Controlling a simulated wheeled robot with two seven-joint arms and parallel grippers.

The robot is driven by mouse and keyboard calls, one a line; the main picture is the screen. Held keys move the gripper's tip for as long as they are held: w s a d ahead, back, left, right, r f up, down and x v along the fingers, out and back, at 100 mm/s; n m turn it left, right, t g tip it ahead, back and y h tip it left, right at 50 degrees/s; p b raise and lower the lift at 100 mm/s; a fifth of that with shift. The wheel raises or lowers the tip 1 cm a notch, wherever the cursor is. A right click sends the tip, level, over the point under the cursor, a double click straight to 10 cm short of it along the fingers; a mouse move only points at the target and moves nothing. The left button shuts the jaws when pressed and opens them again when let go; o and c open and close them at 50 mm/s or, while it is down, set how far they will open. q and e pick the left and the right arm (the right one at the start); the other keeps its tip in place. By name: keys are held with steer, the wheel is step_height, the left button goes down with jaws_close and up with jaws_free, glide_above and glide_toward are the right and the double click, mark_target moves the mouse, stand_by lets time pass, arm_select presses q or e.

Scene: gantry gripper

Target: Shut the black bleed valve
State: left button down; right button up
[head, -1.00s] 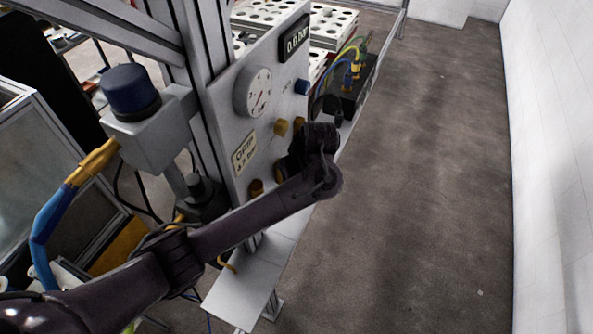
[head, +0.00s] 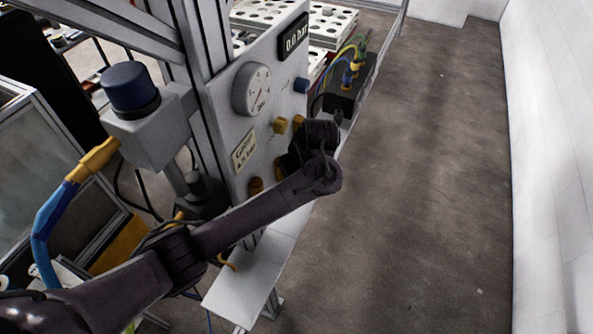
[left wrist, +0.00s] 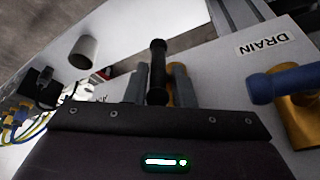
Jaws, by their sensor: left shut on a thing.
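The black bleed valve's lever (left wrist: 157,62) stands upright in the middle of the left wrist view, with part of a brass body (left wrist: 171,92) behind it. My left gripper (left wrist: 156,85) has its two grey fingers on either side of the black lever and is shut on it. In the head view my left arm reaches to the front of the grey panel (head: 226,103), and its wrist hides the valve and the fingertips. My right gripper is not in view.
A blue lever (left wrist: 286,84) on a brass valve sits close at the right, by a DRAIN label (left wrist: 263,43). The panel carries a round gauge (head: 252,89), a digital display (head: 294,36) and a blue knob (head: 301,85). Open floor (head: 430,200) lies to the right.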

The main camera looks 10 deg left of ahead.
arm_select(q)
steer(key=shift+w+r+g, duration=0.1)
steer(key=shift+w+g, duration=0.05)
steer(key=shift+g, duration=0.45)
steer(key=shift+w+d+m+g+y, duration=0.15)
steer(key=shift+g+y, duration=0.15)
steer(key=shift+g, duration=0.35)
steer(key=shift+w+m+g+y, duration=0.15)
steer(key=shift+g+y, duration=0.15)
steer(key=shift+g, duration=0.85)
steer(key=shift+m+g+y, duration=0.3)
steer(key=shift+g+y, duration=0.1)
steer(key=shift+g, duration=0.2)
steer(key=c, duration=1.3)
jaws_free()
steer(key=shift+w+f, duration=0.15)
steer(key=shift+f, duration=0.05)
steer(key=shift+d+r, duration=0.1)
steer(key=v, duration=0.7)
steer(key=shift+w+d+r+b, duration=0.15)
steer(key=shift+r+b, duration=0.1)
steer(key=shift+b, duration=0.1)
